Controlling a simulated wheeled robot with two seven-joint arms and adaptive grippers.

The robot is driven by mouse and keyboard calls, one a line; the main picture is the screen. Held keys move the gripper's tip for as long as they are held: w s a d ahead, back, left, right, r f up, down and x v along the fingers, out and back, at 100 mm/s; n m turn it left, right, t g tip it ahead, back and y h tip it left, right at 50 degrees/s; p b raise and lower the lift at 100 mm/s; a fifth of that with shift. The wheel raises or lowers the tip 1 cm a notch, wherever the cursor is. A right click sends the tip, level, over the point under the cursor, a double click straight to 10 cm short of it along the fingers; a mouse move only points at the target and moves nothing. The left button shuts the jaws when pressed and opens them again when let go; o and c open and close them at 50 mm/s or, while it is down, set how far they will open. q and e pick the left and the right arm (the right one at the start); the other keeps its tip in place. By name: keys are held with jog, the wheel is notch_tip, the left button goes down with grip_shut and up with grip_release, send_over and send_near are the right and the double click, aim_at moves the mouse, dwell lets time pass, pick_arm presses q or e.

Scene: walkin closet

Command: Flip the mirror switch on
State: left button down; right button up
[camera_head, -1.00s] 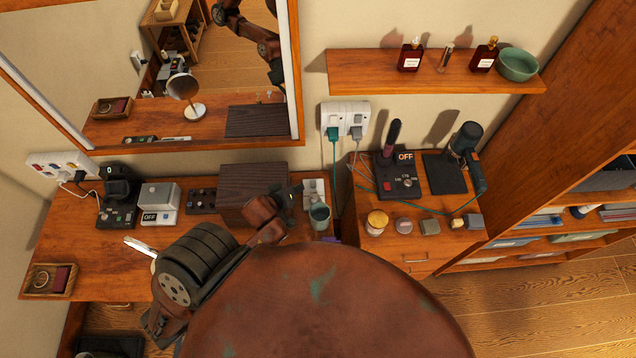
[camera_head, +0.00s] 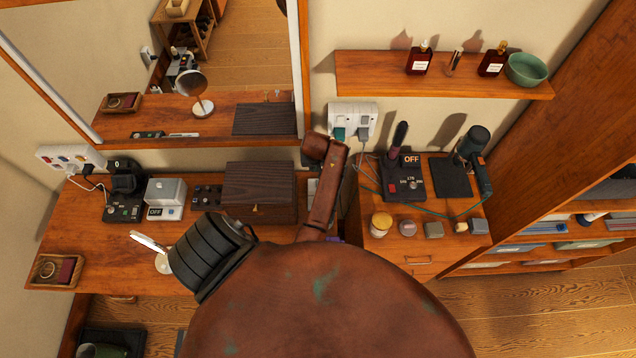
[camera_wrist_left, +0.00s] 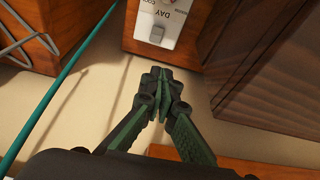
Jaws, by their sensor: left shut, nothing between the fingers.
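A white switch panel (camera_wrist_left: 163,22) lies on the desk beside the dark wooden box; it shows upside down in the left wrist view, with a DAY label and a small grey switch (camera_wrist_left: 157,34). Which way that switch is set I cannot tell. In the head view only a sliver of the panel (camera_head: 312,187) shows beside my arm. The framed mirror (camera_head: 235,50) hangs on the wall above the desk. My left gripper (camera_wrist_left: 161,78) is shut and empty, close to the panel's wall-side edge, with no clear contact. In the head view my own arm hides its fingers. My right gripper is not in view.
The dark wooden box (camera_head: 260,190) stands close beside the gripper. A teal cable (camera_wrist_left: 65,82) hangs in the gap towards the cabinet (camera_head: 390,240). A wall socket (camera_head: 352,117) with plugs is nearby. A hair dryer (camera_head: 475,155) stands on the cabinet.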

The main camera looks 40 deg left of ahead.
pick_arm(q)
jog(key=shift+d+g+h, duration=0.3)
jog(key=shift+d, duration=0.6)
jog(key=shift+w+f, duration=0.1)
jog(key=x, duration=0.8)
jog(key=p+x, duration=0.1)
jog(key=x, duration=0.3)
jog(key=shift+s+d+f, duration=0.15)
jog(key=shift+s+f, duration=0.2)
jog(key=shift+f, duration=0.6)
